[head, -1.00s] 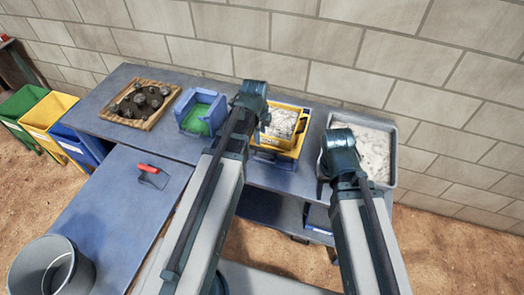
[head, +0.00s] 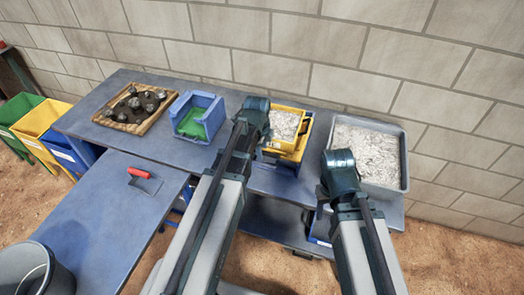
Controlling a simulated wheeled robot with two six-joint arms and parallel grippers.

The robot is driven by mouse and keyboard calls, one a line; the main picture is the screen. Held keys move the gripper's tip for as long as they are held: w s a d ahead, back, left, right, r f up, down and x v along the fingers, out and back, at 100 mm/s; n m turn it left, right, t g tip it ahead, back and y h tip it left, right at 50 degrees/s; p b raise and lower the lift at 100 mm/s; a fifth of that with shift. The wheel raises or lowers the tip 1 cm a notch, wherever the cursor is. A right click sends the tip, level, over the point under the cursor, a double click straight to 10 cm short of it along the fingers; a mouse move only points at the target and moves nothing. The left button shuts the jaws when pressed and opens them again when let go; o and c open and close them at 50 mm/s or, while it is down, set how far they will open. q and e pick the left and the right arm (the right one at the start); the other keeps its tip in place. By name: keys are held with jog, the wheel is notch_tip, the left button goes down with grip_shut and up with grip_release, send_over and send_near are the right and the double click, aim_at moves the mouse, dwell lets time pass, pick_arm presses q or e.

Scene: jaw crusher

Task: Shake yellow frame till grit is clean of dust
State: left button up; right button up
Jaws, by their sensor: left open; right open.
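The yellow frame (head: 297,147) sits on a blue bin on the bench, with pale grey grit (head: 284,125) inside it. My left gripper (head: 256,108) is at the frame's left side; its fingers are mostly hidden behind my own arm, and I cannot tell whether they touch the frame. It is open. My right gripper (head: 338,163) is open, in front of the grey tray (head: 404,160) of pale grit, to the right of the yellow frame. Its fingertips are hidden too.
A blue bin with a green inside (head: 197,117) stands left of the frame. A wooden tray (head: 137,127) holds dark rocks. A red-handled scraper (head: 143,179) lies on the near table. A grey bucket (head: 40,275) is at lower left. Yellow (head: 50,117) and green bins stand far left.

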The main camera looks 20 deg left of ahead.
pick_arm(q)
grip_shut()
dwell(1.3)
